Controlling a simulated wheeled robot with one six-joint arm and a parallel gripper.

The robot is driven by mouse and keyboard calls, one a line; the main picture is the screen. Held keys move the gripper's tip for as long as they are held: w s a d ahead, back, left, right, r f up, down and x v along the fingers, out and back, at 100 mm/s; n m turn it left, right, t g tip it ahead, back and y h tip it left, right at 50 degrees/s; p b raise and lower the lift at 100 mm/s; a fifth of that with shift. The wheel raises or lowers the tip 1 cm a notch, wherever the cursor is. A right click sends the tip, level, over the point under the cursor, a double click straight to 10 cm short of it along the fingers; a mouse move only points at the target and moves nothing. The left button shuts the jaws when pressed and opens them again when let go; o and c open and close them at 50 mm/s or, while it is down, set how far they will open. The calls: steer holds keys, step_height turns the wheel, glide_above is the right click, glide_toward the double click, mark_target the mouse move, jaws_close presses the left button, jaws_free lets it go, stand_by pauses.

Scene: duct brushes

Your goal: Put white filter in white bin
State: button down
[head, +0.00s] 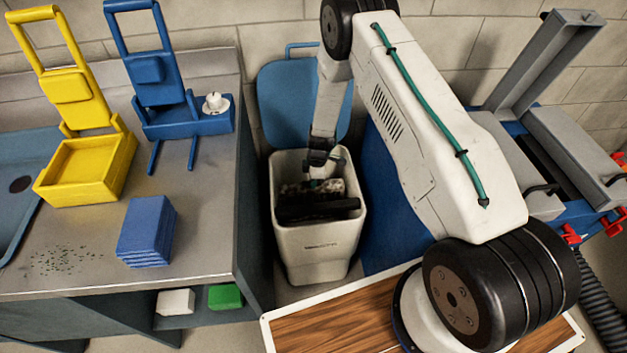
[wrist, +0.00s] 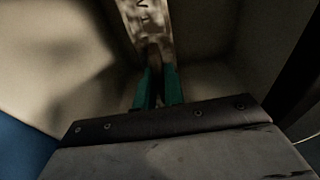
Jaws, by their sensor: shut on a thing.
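The white bin (head: 318,262) stands on the floor between the bench and a blue panel. Its blue lid (head: 300,92) is swung up behind it. My gripper (head: 318,183) reaches down into the bin mouth. In the wrist view its teal fingers (wrist: 158,88) are shut on a pale, dark-mottled piece (wrist: 148,24), which looks like the white filter. That piece also shows inside the bin in the head view (head: 331,188). Whether it touches the bin's walls or contents I cannot tell.
A dark block (head: 315,209) lies in the bin. The bench at left holds a yellow caddy (head: 85,168), a blue caddy (head: 187,122) and a blue stack (head: 147,230). White (head: 177,302) and green (head: 225,297) blocks sit below. A grey machine (head: 560,150) stands right.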

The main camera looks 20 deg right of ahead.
steer(key=c, duration=1.4)
jaws_free()
steer(key=r, duration=0.5)
steer(key=d+r, duration=0.1)
steer(key=r, duration=0.1)
steer(key=shift+s+r, duration=0.1)
steer(key=shift+r, duration=2.75)
